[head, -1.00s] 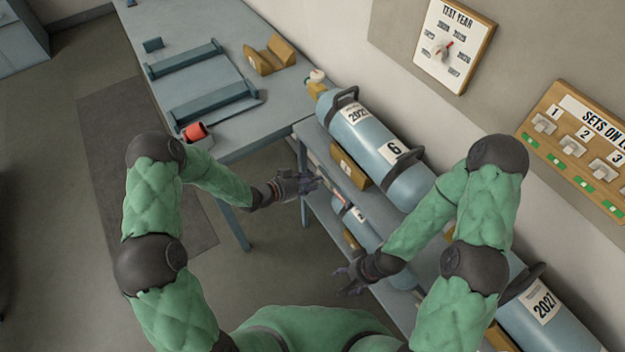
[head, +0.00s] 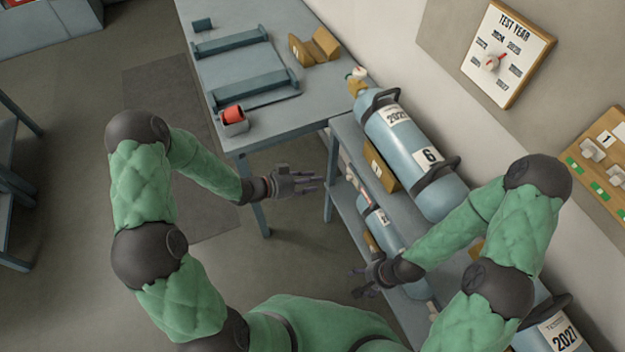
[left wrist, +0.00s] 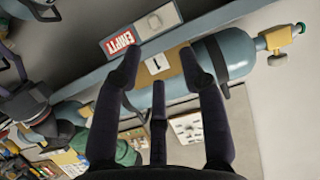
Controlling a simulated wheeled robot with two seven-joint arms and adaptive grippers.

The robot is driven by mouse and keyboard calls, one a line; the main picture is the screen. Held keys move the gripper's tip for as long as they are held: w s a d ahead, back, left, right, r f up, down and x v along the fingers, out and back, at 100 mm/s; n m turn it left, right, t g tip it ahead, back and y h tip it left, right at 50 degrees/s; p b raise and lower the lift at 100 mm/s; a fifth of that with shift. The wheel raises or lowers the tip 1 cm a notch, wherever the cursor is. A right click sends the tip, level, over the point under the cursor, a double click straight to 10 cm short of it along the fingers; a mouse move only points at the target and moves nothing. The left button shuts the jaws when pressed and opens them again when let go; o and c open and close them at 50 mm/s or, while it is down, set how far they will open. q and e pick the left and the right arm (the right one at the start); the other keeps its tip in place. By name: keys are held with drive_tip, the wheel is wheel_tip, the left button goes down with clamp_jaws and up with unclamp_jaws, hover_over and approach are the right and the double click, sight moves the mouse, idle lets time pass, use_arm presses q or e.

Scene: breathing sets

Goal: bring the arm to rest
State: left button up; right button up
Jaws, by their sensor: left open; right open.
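My left gripper (head: 307,183) is open and empty in the head view, in the air in front of the table's near corner and left of the cylinder rack. Its spread fingers also show in the left wrist view (left wrist: 160,80), with a blue cylinder (left wrist: 232,60) and a wooden block marked 1 beyond them. My right gripper (head: 358,283) is open and empty in the head view, beside the lower part of the rack. Both arms are bent at the elbow.
The rack (head: 345,205) holds blue cylinders, one marked 6 (head: 412,150) on top. The blue-grey table (head: 290,122) carries a cradle frame, a wooden block (head: 315,46) and a red item (head: 233,115). A TEST YEAR board (head: 507,52) hangs on the wall. Open floor lies left.

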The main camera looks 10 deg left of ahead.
idle(0.3)
use_arm(q)
drive_tip(key=s+d+f+n+g+y, duration=0.1)
drive_tip(key=s+f+n+g+y, duration=0.2)
drive_tip(key=s+f+n, duration=0.3)
drive_tip(key=s+d+f+n+g+y, duration=0.1)
drive_tip(key=s+f+n+g+y, duration=0.2)
drive_tip(key=s+f+n, duration=0.4)
drive_tip(key=s+f+g, duration=0.1)
drive_tip(key=s+f, duration=0.1)
drive_tip(key=s, duration=0.7)
drive_tip(key=shift+s+y, duration=0.15)
drive_tip(key=shift+y, duration=0.25)
idle(0.7)
